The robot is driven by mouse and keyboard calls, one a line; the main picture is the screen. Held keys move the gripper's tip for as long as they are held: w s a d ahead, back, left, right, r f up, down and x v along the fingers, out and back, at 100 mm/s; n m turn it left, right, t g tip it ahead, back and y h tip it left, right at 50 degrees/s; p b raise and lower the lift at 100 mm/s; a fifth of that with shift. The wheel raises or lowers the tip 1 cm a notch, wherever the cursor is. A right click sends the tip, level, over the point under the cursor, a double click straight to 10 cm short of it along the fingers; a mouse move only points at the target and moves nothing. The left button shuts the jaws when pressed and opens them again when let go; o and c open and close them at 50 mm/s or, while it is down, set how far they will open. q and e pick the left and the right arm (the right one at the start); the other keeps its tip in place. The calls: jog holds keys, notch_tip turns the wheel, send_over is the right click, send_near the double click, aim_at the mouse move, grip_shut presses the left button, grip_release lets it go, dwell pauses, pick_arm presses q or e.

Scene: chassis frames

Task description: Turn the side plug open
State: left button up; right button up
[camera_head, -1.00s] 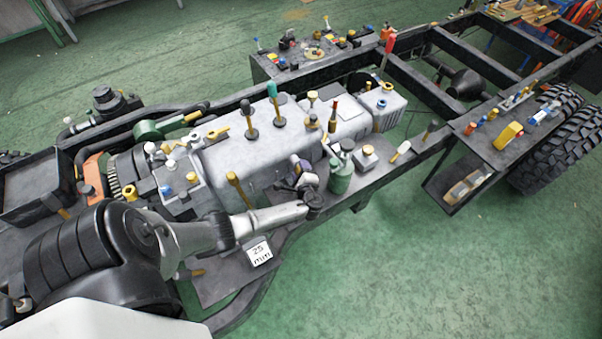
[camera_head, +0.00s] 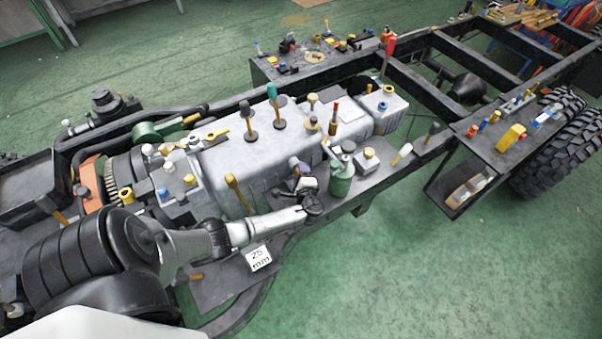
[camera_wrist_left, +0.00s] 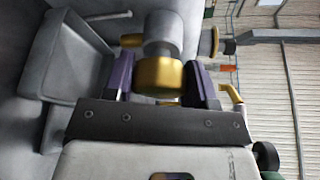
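In the left wrist view, a short brass-coloured cylinder (camera_wrist_left: 158,78), which looks like the side plug, stands between the two purple-and-dark fingers of my left gripper (camera_wrist_left: 160,84). The fingers appear to touch it on both sides. A grey round part (camera_wrist_left: 163,35) lies just beyond it. In the head view, my left gripper (camera_head: 300,171) is at the near side of the grey engine block (camera_head: 260,155), left of a green canister (camera_head: 341,176). The plug is hidden there by the gripper and wrist. My right gripper is not in view.
A yellow-handled lever (camera_head: 237,190) stands left of the gripper. A white label card (camera_head: 259,257) is below my wrist. The green floor (camera_head: 400,270) at the front is clear.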

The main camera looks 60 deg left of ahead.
pick_arm(q)
jog(key=o, duration=0.4)
jog(key=v, duration=1.3)
jog(key=shift+s+d+p, duration=0.2)
jog(key=shift+d+p, duration=0.15)
jog(key=shift+p, duration=0.05)
